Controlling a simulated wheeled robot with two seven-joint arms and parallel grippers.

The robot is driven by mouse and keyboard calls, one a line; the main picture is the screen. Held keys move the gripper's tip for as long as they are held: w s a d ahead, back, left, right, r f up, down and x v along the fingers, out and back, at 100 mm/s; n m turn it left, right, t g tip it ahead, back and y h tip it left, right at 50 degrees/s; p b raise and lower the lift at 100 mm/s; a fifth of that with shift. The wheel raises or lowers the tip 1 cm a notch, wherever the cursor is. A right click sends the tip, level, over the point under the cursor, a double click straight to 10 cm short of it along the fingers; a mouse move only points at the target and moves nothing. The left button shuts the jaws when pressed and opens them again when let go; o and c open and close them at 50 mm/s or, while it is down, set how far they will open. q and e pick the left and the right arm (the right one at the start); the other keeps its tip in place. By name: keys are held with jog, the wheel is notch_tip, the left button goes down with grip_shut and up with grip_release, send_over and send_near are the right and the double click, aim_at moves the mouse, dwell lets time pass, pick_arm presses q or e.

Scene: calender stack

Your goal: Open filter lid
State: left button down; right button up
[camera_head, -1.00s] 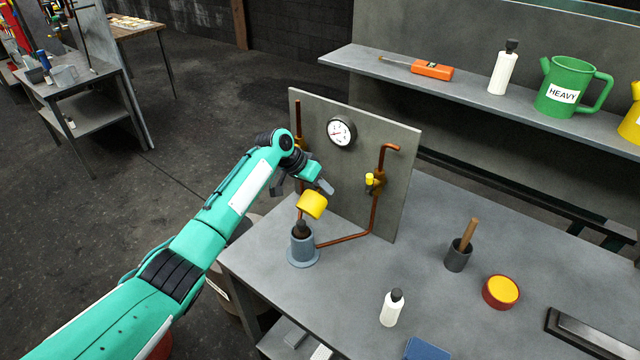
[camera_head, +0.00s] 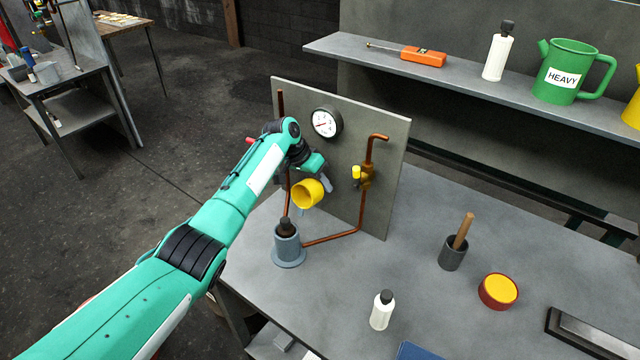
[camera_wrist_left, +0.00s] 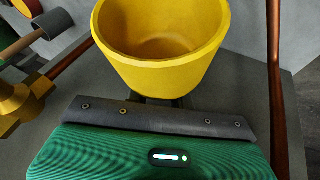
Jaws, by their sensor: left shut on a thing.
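The filter lid is a yellow cup (camera_head: 307,194). My left gripper (camera_head: 322,184) is shut on it and holds it in the air, tilted so its hollow opening shows. In the left wrist view the lid (camera_wrist_left: 160,62) fills the top middle, with its hollow inside showing. The filter housing (camera_head: 287,247) is a blue-grey cylinder on a round flange at the table's left end. A dark filter element (camera_head: 286,226) sticks up from its open top. The lid is apart from the housing, above and slightly right of it. My right gripper is not in view.
An upright grey panel (camera_head: 392,190) with a gauge (camera_head: 325,123), copper pipes (camera_head: 363,205) and a yellow-handled valve (camera_head: 356,172) stands close behind the lid. A white bottle (camera_head: 381,311), grey pot (camera_head: 452,254) and red-yellow tin (camera_head: 498,291) stand on the table. The table's middle is clear.

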pick_arm(q)
jog(key=shift+s+f, duration=0.1)
jog(key=shift+f, duration=0.6)
jog(key=c, duration=1.3)
grip_release()
jog(key=shift+f, duration=0.1)
jog(key=b+v, duration=0.3)
jog(key=v, duration=1.1)
jog(key=shift+w+b, duration=0.25)
jog(key=shift+b, duration=0.05)
jog(key=shift+d, duration=0.15)
